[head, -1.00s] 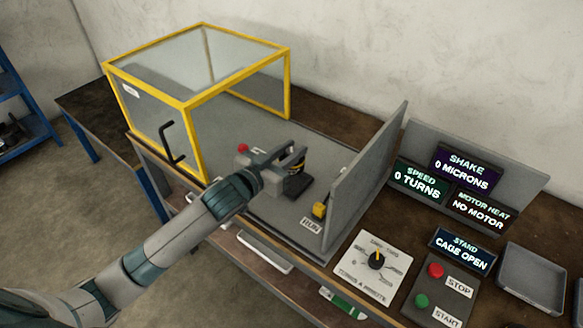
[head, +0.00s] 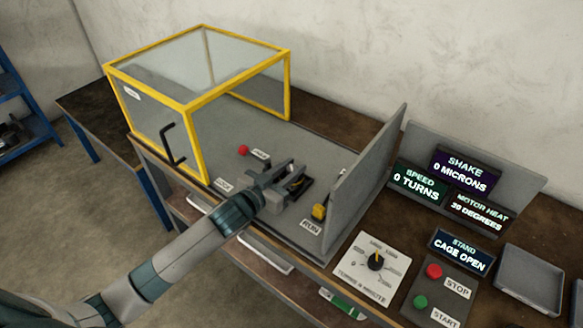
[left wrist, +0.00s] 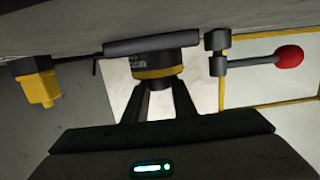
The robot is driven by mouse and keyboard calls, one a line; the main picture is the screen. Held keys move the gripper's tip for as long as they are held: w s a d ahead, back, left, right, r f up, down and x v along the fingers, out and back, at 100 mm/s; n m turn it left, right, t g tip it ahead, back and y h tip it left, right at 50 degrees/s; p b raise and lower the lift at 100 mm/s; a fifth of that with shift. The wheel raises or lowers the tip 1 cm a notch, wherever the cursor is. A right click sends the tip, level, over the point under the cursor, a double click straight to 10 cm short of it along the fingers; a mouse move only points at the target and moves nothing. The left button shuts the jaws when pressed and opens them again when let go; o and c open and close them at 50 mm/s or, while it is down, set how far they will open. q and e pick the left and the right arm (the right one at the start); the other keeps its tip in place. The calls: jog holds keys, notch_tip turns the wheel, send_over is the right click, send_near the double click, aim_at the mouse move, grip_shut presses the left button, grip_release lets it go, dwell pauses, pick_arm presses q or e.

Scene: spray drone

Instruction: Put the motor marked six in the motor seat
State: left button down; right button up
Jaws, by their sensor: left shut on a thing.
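My left gripper (head: 288,180) is over the grey stand bed, in front of the upright grey panel. In the left wrist view its two fingers (left wrist: 160,92) are shut on a dark motor (left wrist: 153,65) with a yellow band and small printing that I cannot read. The motor's end meets a dark flat block (left wrist: 150,46), which looks like the motor seat. In the head view the gripper mostly hides motor and seat. A red-knobbed lever (head: 244,150) lies on the bed; it also shows in the left wrist view (left wrist: 288,57). My right gripper is out of view.
The yellow-framed cage (head: 187,105) is slid left, leaving the bed (head: 300,140) open. A grey panel (head: 365,180) stands right of the gripper, with a yellow part (head: 319,211) near it. Displays, a dial (head: 375,262), buttons and a grey tray (head: 530,280) are farther right.

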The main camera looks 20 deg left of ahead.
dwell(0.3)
pick_arm(q)
jog(key=c, duration=1.8)
grip_release()
jog(key=shift+f, duration=0.1)
jog(key=o, duration=0.3)
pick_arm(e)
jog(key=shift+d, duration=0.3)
pick_arm(q)
jog(key=shift+s, duration=0.15)
